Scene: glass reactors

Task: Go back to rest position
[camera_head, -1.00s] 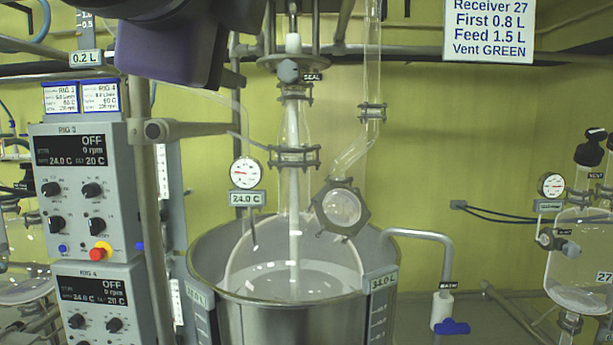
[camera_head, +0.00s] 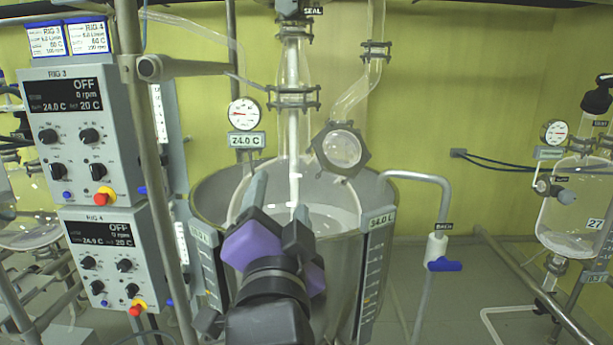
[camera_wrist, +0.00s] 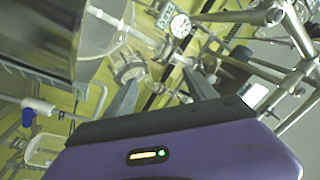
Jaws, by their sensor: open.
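My gripper (camera_head: 277,205) is in front of the large steel reactor vessel (camera_head: 340,262) in the head view, with its purple body and dark wrist at the lower middle. Its two fingers point away from me toward the vessel. In the wrist view the gripper (camera_wrist: 162,92) shows two grey fingers spread apart, with nothing held between them. The steel vessel also fills the upper left of the wrist view (camera_wrist: 35,40). I cannot tell the exact gap between the fingers and the vessel wall.
Control panels RIG 3 (camera_head: 85,140) and RIG 4 (camera_head: 108,265) stand at the left behind a vertical pole (camera_head: 148,200). A bent pipe with a blue-handled valve (camera_head: 444,265) is right of the vessel. A glass receiver (camera_head: 575,225) is at the far right. Floor shows between them.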

